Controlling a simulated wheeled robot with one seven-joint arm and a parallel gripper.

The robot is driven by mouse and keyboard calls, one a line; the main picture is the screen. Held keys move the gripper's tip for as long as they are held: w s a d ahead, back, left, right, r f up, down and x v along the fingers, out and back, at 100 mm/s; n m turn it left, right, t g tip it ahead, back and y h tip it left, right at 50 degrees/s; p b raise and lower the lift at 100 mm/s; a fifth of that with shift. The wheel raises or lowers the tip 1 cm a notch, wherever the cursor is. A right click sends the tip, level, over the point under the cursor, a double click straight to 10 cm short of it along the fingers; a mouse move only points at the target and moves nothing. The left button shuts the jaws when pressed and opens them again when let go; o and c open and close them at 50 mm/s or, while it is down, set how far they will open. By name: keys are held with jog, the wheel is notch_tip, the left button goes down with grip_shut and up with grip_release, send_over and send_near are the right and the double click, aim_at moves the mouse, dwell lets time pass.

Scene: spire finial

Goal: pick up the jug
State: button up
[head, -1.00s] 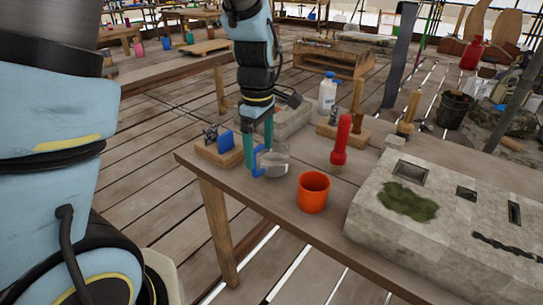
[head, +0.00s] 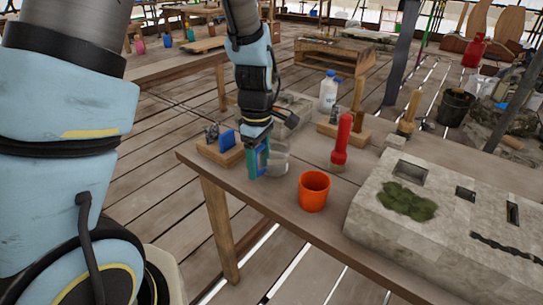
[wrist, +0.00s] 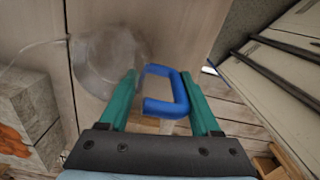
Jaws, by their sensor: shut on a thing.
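The jug (head: 278,158) is a clear, see-through vessel with a blue handle, near the left end of the wooden table. In the wrist view its clear body (wrist: 108,62) is at the upper left, and its blue handle (wrist: 181,95) lies between my teal fingers. My gripper (head: 258,166) comes down from above on the jug's left side and is shut on its handle; it also shows in the wrist view (wrist: 163,92). The jug looks upright. Whether its base touches the table is hard to tell.
An orange cup (head: 313,191) stands just right of the jug, with a red tool (head: 342,140) behind it. A wooden block with a blue piece (head: 226,141) is close on the left. A large stone block (head: 450,215) fills the right side.

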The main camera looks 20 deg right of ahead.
grip_shut()
jog(key=shift+r, duration=0.2)
dwell(0.6)
jog(key=shift+r+b, duration=0.45)
jog(key=shift+r, duration=4.35)
